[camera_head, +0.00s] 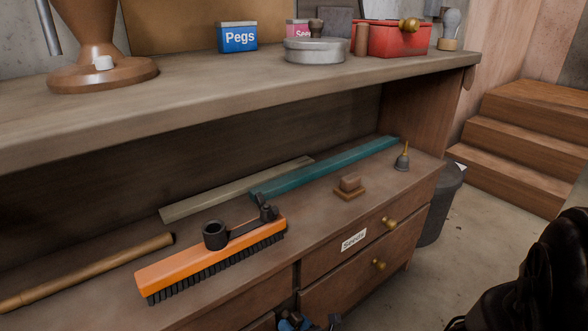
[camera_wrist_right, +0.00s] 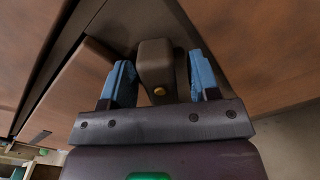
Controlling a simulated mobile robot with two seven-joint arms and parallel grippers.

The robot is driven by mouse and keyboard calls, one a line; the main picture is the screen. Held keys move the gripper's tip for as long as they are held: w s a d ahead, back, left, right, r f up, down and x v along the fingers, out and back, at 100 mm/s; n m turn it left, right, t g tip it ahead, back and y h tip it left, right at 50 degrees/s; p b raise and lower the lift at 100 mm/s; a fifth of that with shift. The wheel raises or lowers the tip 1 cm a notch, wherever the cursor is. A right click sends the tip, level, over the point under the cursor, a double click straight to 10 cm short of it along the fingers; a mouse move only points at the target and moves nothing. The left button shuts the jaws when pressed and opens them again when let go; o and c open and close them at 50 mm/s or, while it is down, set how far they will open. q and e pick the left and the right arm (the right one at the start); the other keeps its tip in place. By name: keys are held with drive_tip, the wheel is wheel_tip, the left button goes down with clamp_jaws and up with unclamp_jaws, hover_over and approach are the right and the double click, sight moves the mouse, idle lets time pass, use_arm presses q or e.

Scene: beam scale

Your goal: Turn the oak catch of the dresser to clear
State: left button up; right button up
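The oak catch (camera_wrist_right: 154,62) is a small brown block with a brass screw head, on the dresser front in the right wrist view. My right gripper (camera_wrist_right: 160,82) has its two blue fingers on either side of the catch. The fingers stand apart, with a clear gap at the right finger; whether the left finger touches cannot be told. In the head view only a little of this gripper (camera_head: 302,322) shows at the bottom edge, in front of the dresser (camera_head: 330,225). The catch cannot be made out there. My left gripper is not in view.
Wooden steps (camera_head: 520,150) rise at the right.

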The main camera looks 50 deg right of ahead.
drive_tip(key=shift+s+a, duration=0.1)
drive_tip(key=shift+s, duration=0.45)
use_arm(q)
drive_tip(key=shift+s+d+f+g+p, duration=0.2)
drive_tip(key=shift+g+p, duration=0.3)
drive_tip(key=shift+p, duration=0.4)
use_arm(e)
drive_tip(key=v, duration=0.9)
drive_tip(key=shift+s+a, duration=0.15)
drive_tip(key=shift+s, duration=0.15)
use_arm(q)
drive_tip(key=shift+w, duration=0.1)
